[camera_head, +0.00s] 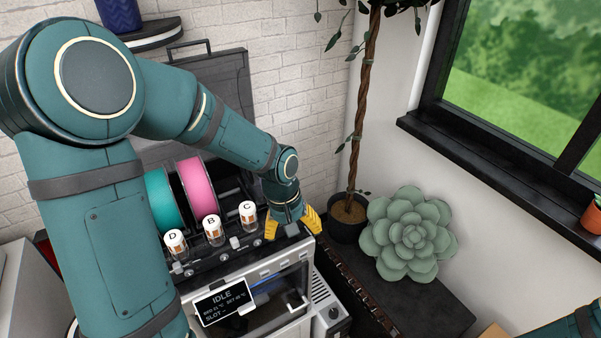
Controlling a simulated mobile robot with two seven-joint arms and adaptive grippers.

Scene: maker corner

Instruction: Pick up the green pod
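I see no green pod that I can make out in the head view. Three pods with white lettered caps stand in a row on top of the printer: pod D (175,243), pod B (213,230) and pod C (247,215). Their bodies look clear with orange-brown marks. My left gripper (291,226) is at the right end of this row, just right of pod C, pointing down. Its yellow fingertips are spread apart, with a dark grey block between or behind them. Anything under the palm is hidden. My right gripper is out of view; only part of its arm shows at bottom right.
The printer (262,283) has a display (222,302) reading IDLE. Teal (162,199) and pink (196,187) spools stand behind the pods. A potted tree (348,222) and a large succulent (408,235) stand to the right of my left gripper, near the window sill (500,172).

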